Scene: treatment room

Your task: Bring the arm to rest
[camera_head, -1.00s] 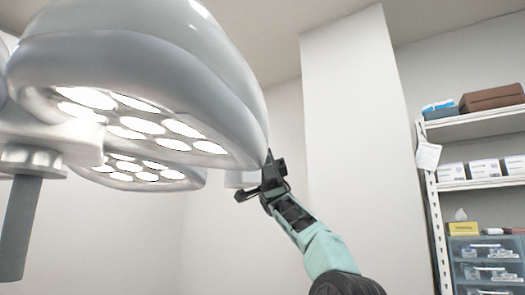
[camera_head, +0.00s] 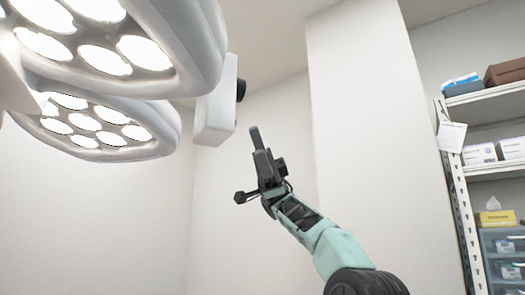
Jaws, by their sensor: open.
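My gripper (camera_head: 252,165) is raised near the middle of the picture, at the end of my green and black arm. One dark finger points up and another dark part sticks out to the left. It is open, and I see nothing between the fingers. A pale wall is behind it. The white surgical lamp (camera_head: 190,40) hangs at the upper left, and its edge is clear of my gripper in the picture.
A lower lamp head (camera_head: 160,125) with lit bulbs and a white box-shaped unit (camera_head: 215,105) hang left of my gripper. A shelf rack (camera_head: 455,190) with boxes stands at the right. The wall between looks bare.

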